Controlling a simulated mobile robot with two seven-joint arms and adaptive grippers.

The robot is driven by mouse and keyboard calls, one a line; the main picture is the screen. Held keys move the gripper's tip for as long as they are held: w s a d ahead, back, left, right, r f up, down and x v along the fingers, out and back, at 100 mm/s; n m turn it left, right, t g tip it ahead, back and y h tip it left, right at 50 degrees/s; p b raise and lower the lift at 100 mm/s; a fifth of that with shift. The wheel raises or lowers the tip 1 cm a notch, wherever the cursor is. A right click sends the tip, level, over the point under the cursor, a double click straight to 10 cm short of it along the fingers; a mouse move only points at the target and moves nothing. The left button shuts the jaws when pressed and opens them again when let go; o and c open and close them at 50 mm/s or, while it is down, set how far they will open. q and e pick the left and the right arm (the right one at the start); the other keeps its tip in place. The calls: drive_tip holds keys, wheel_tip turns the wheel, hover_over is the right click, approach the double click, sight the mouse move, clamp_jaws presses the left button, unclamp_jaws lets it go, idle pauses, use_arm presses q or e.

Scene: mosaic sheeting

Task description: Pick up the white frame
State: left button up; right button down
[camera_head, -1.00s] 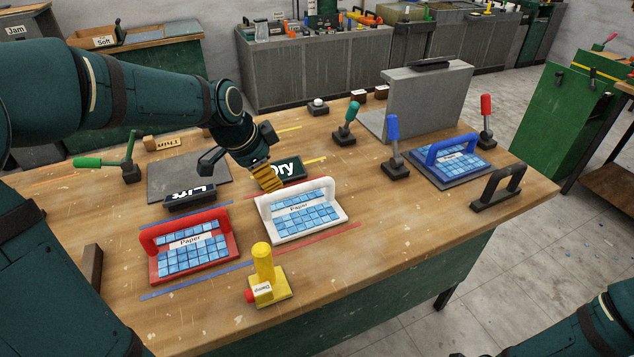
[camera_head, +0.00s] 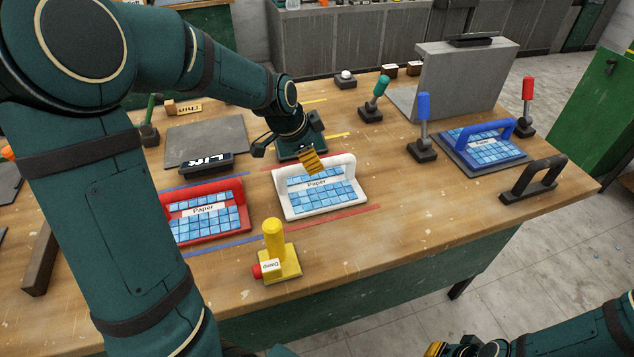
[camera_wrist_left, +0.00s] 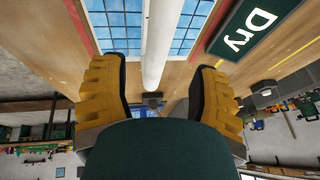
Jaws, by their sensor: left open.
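The white frame (camera_head: 328,211) lies on the table, with a raised white handle along its back edge and blue tiles and a "Paper" strip inside. My left gripper (camera_head: 311,162) is at the middle of that handle. In the left wrist view, the open yellow fingers of my left gripper (camera_wrist_left: 163,75) stand on either side of the white handle (camera_wrist_left: 161,45), with gaps to both. I cannot tell how deep the handle sits between them. My right gripper (camera_head: 437,349) shows only partly at the bottom edge, low and away from the table.
A red frame (camera_head: 242,217) lies close left, partly hidden by my arm. A yellow "Damp" stamp (camera_head: 275,250) stands in front. The "Dry" block (camera_wrist_left: 250,28) is just behind the white frame. A blue frame (camera_head: 512,152) and several levers are right.

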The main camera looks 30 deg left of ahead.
sight(317, 175)
use_arm(q)
drive_tip(key=f, duration=0.3)
drive_tip(key=f+b, duration=0.1)
drive_tip(key=shift+w+d+f, duration=0.15)
drive_tip(key=shift+w+f, duration=0.1)
drive_tip(key=shift+w, duration=0.15)
drive_tip(key=shift+w+f, duration=0.25)
drive_tip(key=shift+r, duration=0.1)
clamp_jaws()
